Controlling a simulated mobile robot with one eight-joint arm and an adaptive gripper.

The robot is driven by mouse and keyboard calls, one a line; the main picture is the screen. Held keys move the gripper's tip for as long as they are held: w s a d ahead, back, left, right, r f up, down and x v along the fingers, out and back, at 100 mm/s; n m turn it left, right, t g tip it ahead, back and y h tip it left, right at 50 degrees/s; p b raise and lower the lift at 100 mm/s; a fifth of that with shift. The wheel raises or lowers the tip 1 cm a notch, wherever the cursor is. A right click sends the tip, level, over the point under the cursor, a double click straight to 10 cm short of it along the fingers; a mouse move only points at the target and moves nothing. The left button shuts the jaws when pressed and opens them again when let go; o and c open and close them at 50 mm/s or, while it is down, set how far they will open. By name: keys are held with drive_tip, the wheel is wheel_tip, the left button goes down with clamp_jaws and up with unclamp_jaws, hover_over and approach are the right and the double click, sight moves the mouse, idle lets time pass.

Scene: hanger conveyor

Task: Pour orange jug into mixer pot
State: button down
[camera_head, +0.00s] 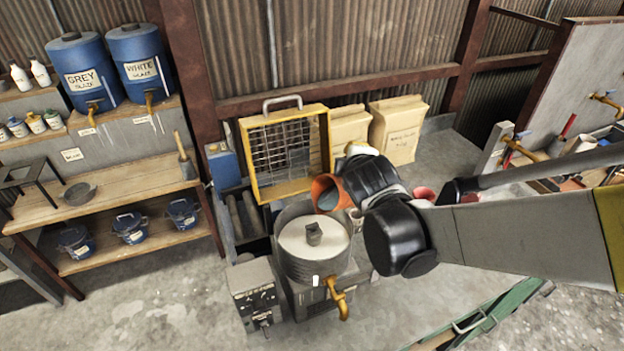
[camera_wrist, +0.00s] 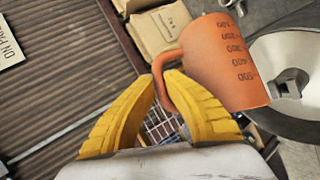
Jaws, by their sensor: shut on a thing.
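In the wrist view the jug (camera_wrist: 222,68) shows black measuring marks and a side handle. My gripper (camera_wrist: 161,82) has its yellow fingers shut on that handle. The pot (camera_wrist: 293,112) lies just beyond the jug there, partly covered by it. A grey agitator piece stands in the middle of the pot's pale inside. No stream from the jug can be seen. In the head view my wrist hides most of the fingers.
A yellow frame with a wire grid (camera_head: 285,155) stands behind the pot, with several paper sacks (camera_head: 398,130) beside it. A brass spout (camera_head: 339,298) juts from the pot's front. A control box (camera_head: 258,298) is at its left. Wooden shelves (camera_head: 120,190) stand further left.

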sight(332, 176)
drive_tip(key=shift+s+a+f+b, duration=0.15)
drive_tip(key=shift+s+a+b, duration=0.1)
drive_tip(key=shift+b, duration=0.25)
drive_tip(key=shift+s+a+f+n+t+h+b, duration=0.2)
drive_tip(key=shift+s+a+n+t+h+b, duration=0.45)
drive_tip(key=shift+b, duration=0.55)
idle(0.4)
drive_tip(key=shift+a+f+t+b, duration=0.2)
drive_tip(key=shift+f+t+b, duration=0.05)
drive_tip(key=shift+b, duration=0.15)
drive_tip(key=shift+s+a+f+n+t+b, duration=0.25)
drive_tip(key=shift+s+a+t+b, duration=0.2)
drive_tip(key=shift+b, duration=0.55)
idle(0.7)
drive_tip(key=shift+s+a+h+b, duration=0.1)
drive_tip(key=shift+a+h+b, duration=0.15)
drive_tip(key=shift+b, duration=0.1)
drive_tip(key=shift+s+a+n+t+b, duration=0.2)
drive_tip(key=shift+a+n+t+b, duration=0.1)
drive_tip(key=shift+t+b, duration=0.1)
idle(0.5)
drive_tip(key=shift+s+r, duration=0.1)
drive_tip(key=shift+s+a+r+n+t+b, duration=0.15)
drive_tip(key=shift+s+a+n+t+b, duration=0.15)
drive_tip(key=shift+b, duration=0.1)
